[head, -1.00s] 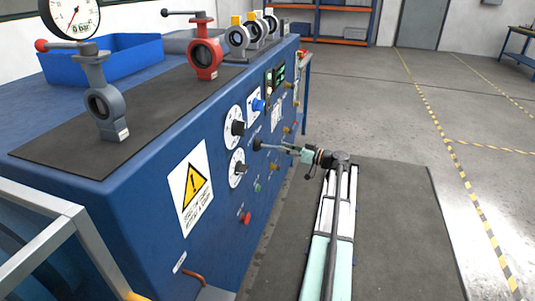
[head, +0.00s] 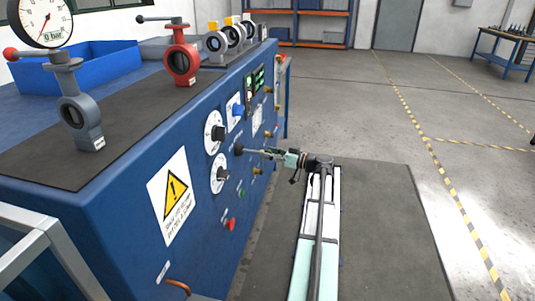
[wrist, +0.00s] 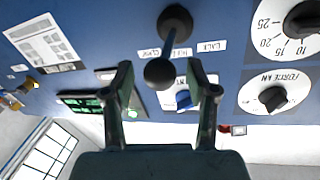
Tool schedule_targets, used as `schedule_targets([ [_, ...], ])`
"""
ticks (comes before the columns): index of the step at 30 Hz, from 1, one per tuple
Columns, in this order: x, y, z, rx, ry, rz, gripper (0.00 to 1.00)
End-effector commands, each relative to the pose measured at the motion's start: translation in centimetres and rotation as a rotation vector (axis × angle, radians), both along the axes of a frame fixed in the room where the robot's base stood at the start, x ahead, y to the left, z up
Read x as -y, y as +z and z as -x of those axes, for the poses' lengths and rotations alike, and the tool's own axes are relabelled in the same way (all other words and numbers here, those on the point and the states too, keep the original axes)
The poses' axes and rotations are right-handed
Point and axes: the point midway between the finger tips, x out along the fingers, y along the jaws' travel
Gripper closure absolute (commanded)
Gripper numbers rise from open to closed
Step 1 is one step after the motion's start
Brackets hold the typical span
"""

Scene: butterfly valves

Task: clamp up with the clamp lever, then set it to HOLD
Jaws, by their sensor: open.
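The clamp lever, a black round knob on a stalk (wrist: 159,73) rising from a dark round base (wrist: 175,25), stands out of the blue panel. In the head view its dark round part (head: 239,149) shows on the panel front. My gripper (wrist: 163,82) is open, with one finger on each side of the knob and gaps left between. In the head view my gripper (head: 262,152) points at the panel.
Two dials with black knobs (head: 214,132) (head: 218,173), a blue switch (head: 237,110) and a red button (head: 230,224) sit close by on the panel. Valves, one of them red (head: 181,62), stand on the bench top. The floor to the right (head: 400,150) is clear.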

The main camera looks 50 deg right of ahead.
Motion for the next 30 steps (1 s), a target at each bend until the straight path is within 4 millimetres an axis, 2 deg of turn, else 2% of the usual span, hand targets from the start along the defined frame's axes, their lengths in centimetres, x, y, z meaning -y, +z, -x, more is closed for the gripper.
schedule_targets([
  [9,2.0,0.0,5.5,-0.001,-0.003,0.0,0.42],
  [15,3.0,0.0,8.6,0.0,-0.001,0.0,0.42],
  [21,3.5,0.0,10.1,0.0,0.001,0.0,0.42],
  [30,3.6,0.0,10.3,0.0,0.001,0.0,0.42],
])
